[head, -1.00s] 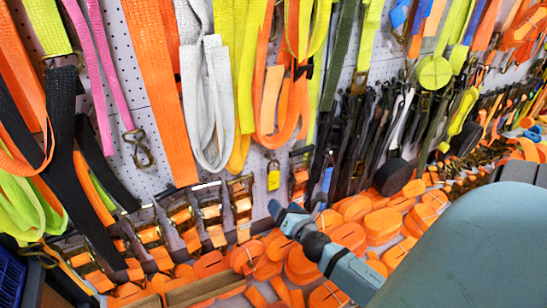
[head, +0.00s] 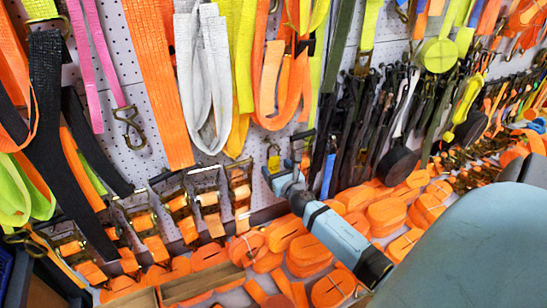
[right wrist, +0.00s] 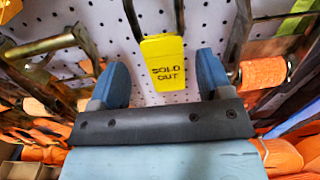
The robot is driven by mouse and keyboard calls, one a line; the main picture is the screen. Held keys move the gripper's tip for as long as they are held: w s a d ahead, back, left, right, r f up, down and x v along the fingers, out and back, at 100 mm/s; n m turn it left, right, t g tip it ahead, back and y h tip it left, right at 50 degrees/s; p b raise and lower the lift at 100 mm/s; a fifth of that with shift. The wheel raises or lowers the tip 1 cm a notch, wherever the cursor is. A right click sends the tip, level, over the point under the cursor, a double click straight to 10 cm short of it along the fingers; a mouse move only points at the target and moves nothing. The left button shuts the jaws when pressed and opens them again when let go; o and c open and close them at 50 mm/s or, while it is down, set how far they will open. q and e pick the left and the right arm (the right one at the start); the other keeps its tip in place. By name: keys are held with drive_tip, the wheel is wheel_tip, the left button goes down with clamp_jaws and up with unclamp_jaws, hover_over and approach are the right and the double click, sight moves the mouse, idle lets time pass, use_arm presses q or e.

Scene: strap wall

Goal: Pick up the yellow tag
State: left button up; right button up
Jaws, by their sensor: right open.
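The yellow tag (right wrist: 164,62) hangs on the white pegboard and reads "SOLD OUT" in the right wrist view. It hangs upright from a dark hook, between the fingers of my right gripper (right wrist: 167,80) as seen there, with a gap on each side. Whether the fingertips reach its depth I cannot tell. In the head view the tag (head: 274,161) shows just above my right gripper (head: 278,172), which partly covers its lower end. My right gripper is open and empty. My left gripper is not in view.
Metal ratchet buckles (head: 208,198) hang left of the tag, and black straps (head: 350,130) hang to its right. Rolled orange straps (head: 310,250) fill the shelf below. Grey (head: 205,80) and orange straps (head: 278,80) hang above.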

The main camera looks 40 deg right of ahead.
sight(274, 163)
drive_tip(key=x, duration=0.4)
drive_tip(key=shift+d+f+b, duration=0.2)
drive_tip(key=shift+b, duration=0.2)
drive_tip(key=shift+w+d, duration=0.1)
drive_tip(key=shift+w, duration=0.3)
drive_tip(key=c, duration=0.9)
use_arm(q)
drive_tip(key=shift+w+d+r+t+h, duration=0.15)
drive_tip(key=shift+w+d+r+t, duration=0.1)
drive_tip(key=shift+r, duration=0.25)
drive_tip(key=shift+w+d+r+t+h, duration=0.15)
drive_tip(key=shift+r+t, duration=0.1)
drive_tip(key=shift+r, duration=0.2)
use_arm(e)
drive_tip(key=shift+c, duration=0.6)
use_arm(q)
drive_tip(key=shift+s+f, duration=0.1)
use_arm(e)
drive_tip(key=shift+r, duration=0.1)
